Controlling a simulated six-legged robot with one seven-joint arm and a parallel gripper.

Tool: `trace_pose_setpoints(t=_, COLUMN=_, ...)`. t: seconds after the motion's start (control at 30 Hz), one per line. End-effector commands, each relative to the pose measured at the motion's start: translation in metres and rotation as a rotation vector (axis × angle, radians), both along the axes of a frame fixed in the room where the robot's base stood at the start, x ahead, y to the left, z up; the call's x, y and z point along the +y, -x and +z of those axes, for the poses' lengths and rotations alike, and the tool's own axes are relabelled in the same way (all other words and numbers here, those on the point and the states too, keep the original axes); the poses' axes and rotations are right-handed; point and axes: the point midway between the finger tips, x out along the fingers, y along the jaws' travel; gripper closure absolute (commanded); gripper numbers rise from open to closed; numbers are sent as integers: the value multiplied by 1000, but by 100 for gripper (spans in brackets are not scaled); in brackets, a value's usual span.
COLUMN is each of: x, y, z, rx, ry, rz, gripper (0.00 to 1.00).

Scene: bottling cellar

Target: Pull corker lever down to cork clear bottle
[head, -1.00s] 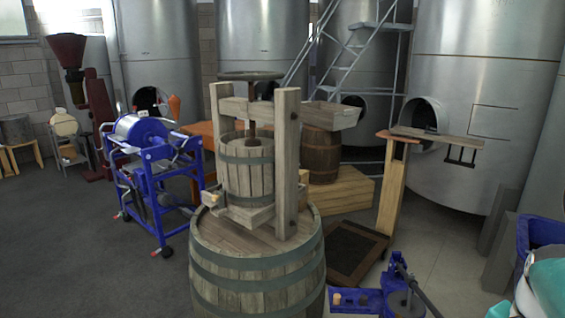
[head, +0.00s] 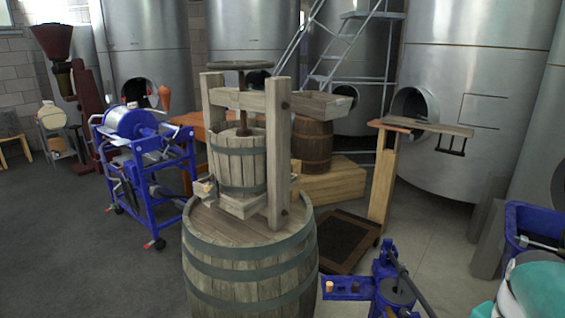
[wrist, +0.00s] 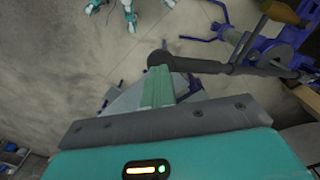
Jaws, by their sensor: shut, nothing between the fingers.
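The blue corker (head: 385,287) stands at the lower right of the head view, cut off by the bottom edge. Its dark lever (head: 412,283) slopes down to the right, and its lower end is out of frame. In the wrist view the corker (wrist: 262,48) is at the upper right, and the lever (wrist: 212,67) runs left to a dark knob. My gripper (wrist: 166,82) is shut with nothing between its green fingers. Its fingertips appear close to the knob end of the lever; I cannot tell whether they touch. I cannot make out the clear bottle.
A wooden barrel (head: 250,262) bearing a wooden press (head: 238,160) stands left of the corker. A wooden stand (head: 383,185) is behind it, and a blue bin (head: 530,222) is at the right. Steel tanks line the back. Grey floor (head: 85,240) is open at left.

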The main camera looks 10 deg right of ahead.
Motion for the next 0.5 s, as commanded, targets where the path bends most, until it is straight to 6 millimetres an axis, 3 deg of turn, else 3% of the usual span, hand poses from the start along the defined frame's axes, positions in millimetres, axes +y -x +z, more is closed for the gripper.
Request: trace_pose_setpoints(t=0.5, x=1, y=1, z=-8, rx=1, ry=-2, rz=0, gripper=100)
